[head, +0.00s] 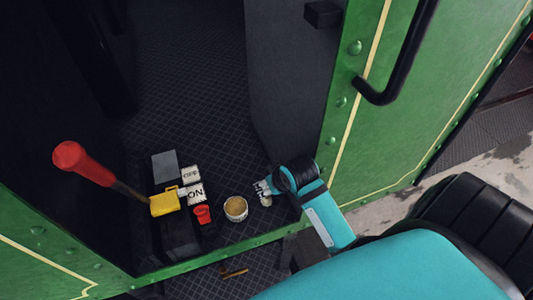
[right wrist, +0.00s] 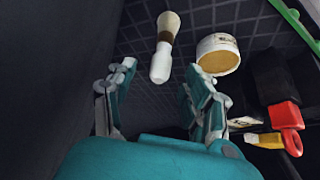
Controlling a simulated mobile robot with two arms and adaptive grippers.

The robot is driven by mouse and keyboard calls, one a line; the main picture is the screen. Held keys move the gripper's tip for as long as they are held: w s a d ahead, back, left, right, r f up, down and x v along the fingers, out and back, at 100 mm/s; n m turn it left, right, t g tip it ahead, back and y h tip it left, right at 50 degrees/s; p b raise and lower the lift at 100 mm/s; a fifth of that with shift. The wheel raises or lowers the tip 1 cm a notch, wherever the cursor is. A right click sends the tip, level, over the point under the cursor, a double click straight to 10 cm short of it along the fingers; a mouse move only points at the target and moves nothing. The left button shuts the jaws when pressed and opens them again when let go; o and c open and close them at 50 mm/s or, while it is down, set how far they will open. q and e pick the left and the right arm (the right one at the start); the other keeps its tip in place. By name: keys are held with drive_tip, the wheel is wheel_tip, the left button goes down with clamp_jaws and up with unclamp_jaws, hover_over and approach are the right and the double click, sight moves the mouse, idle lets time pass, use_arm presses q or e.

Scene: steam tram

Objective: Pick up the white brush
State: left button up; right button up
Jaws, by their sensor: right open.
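The white brush (right wrist: 160,66) lies on the dark patterned floor, with a white handle, a brown band and pale bristles pointing away in the right wrist view. In the head view only a small pale part of the brush (head: 265,201) shows beside my right gripper (head: 262,188), which hides the rest. My right gripper (right wrist: 158,82) is open, and in the right wrist view the handle end appears between and beyond its two fingers. I cannot tell the exact gap. Nothing is held. My left gripper is not in view.
A round whitish tub (head: 236,209) stands left of the brush. Beyond it are a red cup (head: 202,214), white lettered blocks (head: 196,194), a yellow object (head: 164,203) and a red-handled lever (head: 83,161). A green doorframe (head: 345,125) and dark wall (head: 290,80) stand close by.

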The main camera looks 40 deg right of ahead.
sight(267, 187)
drive_tip(key=p+x, duration=0.1)
drive_tip(key=x, duration=0.3)
drive_tip(key=shift+s+f, duration=0.15)
drive_tip(key=shift+s, duration=0.05)
drive_tip(key=shift+w+f, duration=0.2)
drive_tip(key=shift+f, duration=0.15)
drive_tip(key=shift+c, duration=0.4)
clamp_jaws()
